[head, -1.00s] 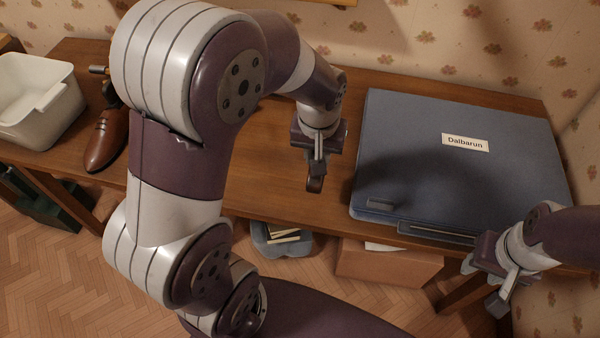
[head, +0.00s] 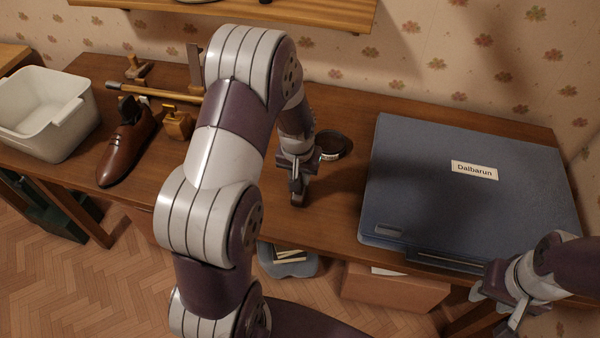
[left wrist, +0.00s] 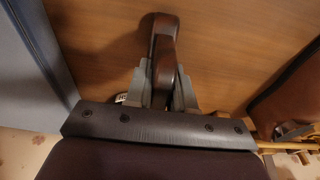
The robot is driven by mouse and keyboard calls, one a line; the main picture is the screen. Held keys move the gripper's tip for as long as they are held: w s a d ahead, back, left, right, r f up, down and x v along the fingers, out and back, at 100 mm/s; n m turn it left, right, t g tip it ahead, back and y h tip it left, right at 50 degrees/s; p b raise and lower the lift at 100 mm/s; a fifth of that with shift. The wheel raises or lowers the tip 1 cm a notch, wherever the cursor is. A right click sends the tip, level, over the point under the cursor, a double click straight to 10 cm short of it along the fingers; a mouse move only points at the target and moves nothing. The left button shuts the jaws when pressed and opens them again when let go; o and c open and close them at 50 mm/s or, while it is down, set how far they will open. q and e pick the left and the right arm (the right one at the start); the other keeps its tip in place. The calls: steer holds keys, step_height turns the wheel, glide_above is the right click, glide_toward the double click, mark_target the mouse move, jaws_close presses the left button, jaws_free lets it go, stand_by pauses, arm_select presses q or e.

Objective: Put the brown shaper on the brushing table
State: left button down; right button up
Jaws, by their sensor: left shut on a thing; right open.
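My left gripper (head: 297,182) is over the middle of the wooden table (head: 335,215), left of the blue case. It is shut on a dark brown, elongated piece, which looks like the brown shaper (head: 298,200). In the left wrist view the shaper (left wrist: 162,42) sticks out beyond the fingers, with the table top behind it. I cannot tell if it touches the table. My right gripper (head: 512,305) is open and empty at the table's front right. A brown shoe (head: 125,155) stands on the table at left.
A blue case (head: 470,205) labelled Dalbarun fills the table's right side. A round dark tin (head: 335,144) lies behind my left gripper. A white bin (head: 45,115) and brass-and-wood tools (head: 178,122) are at left. A shelf (head: 310,14) hangs above.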

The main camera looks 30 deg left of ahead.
arm_select(q)
steer(key=shift+f, duration=0.2)
steer(key=c, duration=1)
jaws_free()
steer(key=shift+o, duration=0.2)
steer(key=shift+r, duration=0.1)
steer(key=r, duration=0.4)
steer(key=s+r, duration=0.1)
steer(key=r, duration=0.3)
steer(key=s+d+r, duration=0.1)
steer(key=r, duration=0.3)
steer(key=s+d+f+m, duration=0.2)
steer(key=s+d, duration=0.5)
steer(key=s, duration=0.4)
steer(key=shift+s+d+m, duration=0.15)
steer(key=shift+s+m, duration=0.25)
steer(key=shift+m, duration=0.1)
